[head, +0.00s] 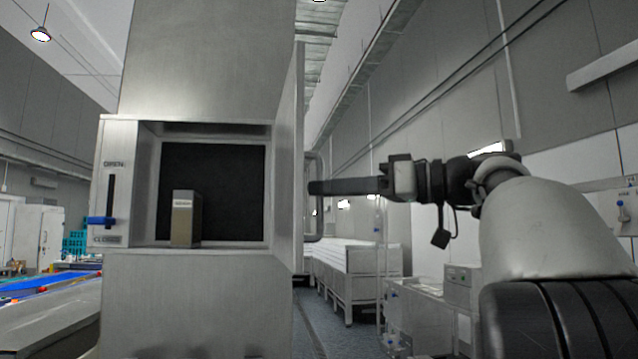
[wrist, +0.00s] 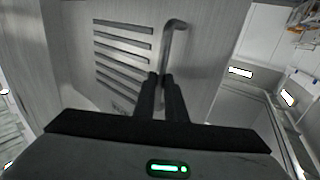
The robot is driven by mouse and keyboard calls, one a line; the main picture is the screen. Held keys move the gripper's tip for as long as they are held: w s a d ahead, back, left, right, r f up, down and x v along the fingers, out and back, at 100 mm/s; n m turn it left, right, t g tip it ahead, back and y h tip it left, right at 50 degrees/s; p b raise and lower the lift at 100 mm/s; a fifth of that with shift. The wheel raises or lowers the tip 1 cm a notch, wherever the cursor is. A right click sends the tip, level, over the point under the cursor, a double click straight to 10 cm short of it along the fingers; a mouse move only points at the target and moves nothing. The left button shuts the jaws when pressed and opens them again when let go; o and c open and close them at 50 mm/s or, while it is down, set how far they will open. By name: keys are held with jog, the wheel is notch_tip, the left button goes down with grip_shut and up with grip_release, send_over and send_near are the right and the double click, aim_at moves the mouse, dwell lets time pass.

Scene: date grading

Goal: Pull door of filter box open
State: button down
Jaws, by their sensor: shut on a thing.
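The filter box (head: 118,135) is a grey metal cabinet with its front opening uncovered in the head view. Its door (head: 298,170) stands swung out on the right side, seen nearly edge-on. The door handle (head: 319,220) is a bent metal bar on the door's outer face. My gripper (head: 314,187) reaches in from the right and is shut on the handle. In the wrist view the gripper fingers (wrist: 161,88) meet at the handle (wrist: 178,45), beside the door's slotted vents (wrist: 122,55). The contact point is partly hidden by the fingers.
Inside the box stands a small grey-brown block (head: 186,218) before a dark filter panel (head: 225,175). A lever with a blue handle (head: 101,221) sits low on its OPEN/CLOSED plate. A low bench (head: 355,270) and a cart (head: 430,310) stand to the right.

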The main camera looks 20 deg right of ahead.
jog(key=shift+w+d, duration=0.3)
jog(key=shift+w, duration=0.15)
jog(key=shift+f, duration=0.1)
jog(key=c, duration=1.9)
grip_release()
jog(key=shift+w+f, duration=0.1)
jog(key=shift+w, duration=0.15)
jog(key=shift+c, duration=0.2)
jog(key=shift+o, duration=0.6)
jog(key=shift+w+a+f, duration=0.1)
jog(key=shift+w, duration=0.25)
jog(key=shift+s, duration=0.15)
